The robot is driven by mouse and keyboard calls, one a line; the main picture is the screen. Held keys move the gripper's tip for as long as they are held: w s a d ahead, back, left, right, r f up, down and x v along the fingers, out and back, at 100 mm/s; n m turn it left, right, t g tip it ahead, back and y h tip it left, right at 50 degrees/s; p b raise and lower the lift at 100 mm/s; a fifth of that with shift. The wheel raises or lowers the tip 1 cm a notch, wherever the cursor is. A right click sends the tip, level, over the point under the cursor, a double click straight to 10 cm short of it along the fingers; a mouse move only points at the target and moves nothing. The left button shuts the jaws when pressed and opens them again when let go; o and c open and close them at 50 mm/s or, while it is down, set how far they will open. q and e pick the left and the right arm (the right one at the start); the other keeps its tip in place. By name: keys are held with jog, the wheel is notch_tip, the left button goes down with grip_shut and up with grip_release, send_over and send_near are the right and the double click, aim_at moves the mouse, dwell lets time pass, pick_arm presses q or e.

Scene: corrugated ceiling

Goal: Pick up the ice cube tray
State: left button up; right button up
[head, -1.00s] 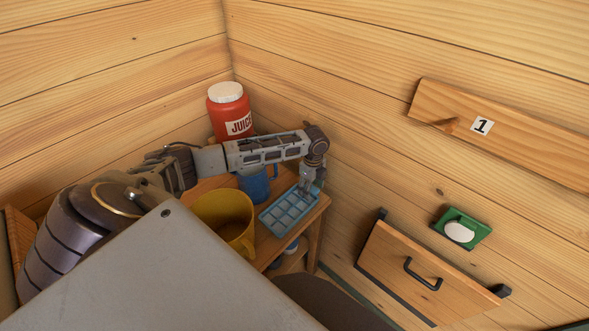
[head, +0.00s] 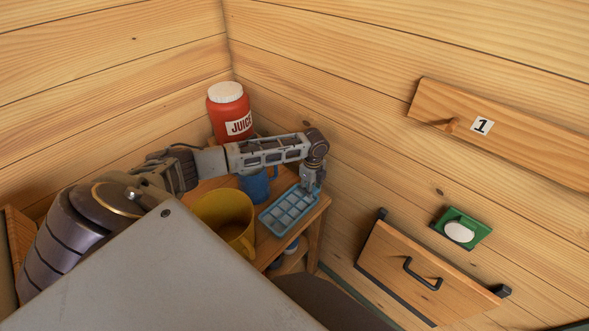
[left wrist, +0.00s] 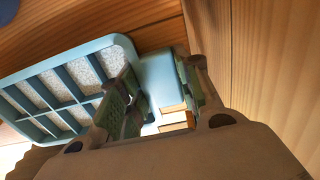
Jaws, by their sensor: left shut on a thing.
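The light blue ice cube tray (head: 289,208) lies on a small wooden table in the corner, beside the yellow mug. In the left wrist view the tray (left wrist: 108,45) shows several compartments, some with pale, ice-like fill. My left gripper (head: 311,187) comes down on the tray's far right end, near the wall. In the left wrist view its two fingers (left wrist: 162,98) are shut on the tray's end, one on each side of the blue piece there. In the head view the tray looks level; I cannot tell whether it touches the table. My right gripper is not in view.
A yellow mug (head: 224,215) stands left of the tray and a blue mug (head: 257,186) behind it. A red juice jar (head: 230,112) stands in the corner. Wooden walls close in behind and to the right. A drawer front (head: 420,270) with a black handle is at right.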

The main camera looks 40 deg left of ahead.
pick_arm(q)
jog(key=shift+c, duration=1)
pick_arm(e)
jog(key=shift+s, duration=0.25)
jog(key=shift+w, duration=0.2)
